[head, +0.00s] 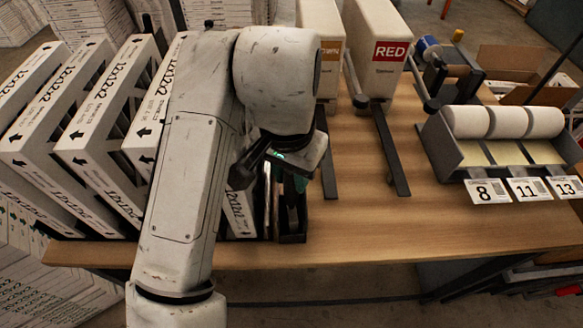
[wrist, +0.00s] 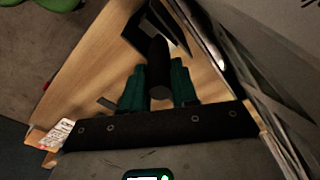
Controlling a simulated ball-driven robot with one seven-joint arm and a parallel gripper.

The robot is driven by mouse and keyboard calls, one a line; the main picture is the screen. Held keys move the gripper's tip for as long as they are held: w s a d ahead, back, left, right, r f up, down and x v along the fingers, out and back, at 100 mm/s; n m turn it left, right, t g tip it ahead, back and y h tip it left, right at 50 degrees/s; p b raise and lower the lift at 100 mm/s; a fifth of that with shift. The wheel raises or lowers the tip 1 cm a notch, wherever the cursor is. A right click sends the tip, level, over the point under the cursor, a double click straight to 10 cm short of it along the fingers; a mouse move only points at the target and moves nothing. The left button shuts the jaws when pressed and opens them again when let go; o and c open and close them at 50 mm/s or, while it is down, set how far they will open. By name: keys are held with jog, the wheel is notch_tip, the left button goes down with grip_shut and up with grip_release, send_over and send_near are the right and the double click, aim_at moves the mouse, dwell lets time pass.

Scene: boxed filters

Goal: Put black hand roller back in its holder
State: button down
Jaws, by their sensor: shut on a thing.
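The black hand roller (wrist: 158,68) is a dark cylinder between the green fingers of my gripper (wrist: 158,85) in the wrist view. My gripper is shut on it; it also shows in the head view (head: 296,182), partly hidden by my wrist. The black holder (head: 293,238) is a narrow open box near the table's front edge, right of the white boxes and just below my gripper. In the wrist view, a dark angular shape that looks like the holder (wrist: 137,36) lies beyond the roller's far end. I cannot tell whether the roller's far end is inside it.
White filter boxes (head: 85,150) stand upright close on the left. Dark rails (head: 390,150) and a box labelled RED (head: 378,45) are to the right and behind. A grey tray (head: 440,145) with white rolls stands farther right. Bare wood table (head: 360,215) lies between holder and tray.

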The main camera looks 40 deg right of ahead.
jog(key=shift+f, duration=0.3)
jog(key=c, duration=0.8)
grip_release()
jog(key=r, duration=0.7)
jog(key=a+r, duration=0.1)
jog(key=r, duration=0.2)
jog(key=shift+s+r, duration=0.2)
jog(key=shift+r, duration=0.15)
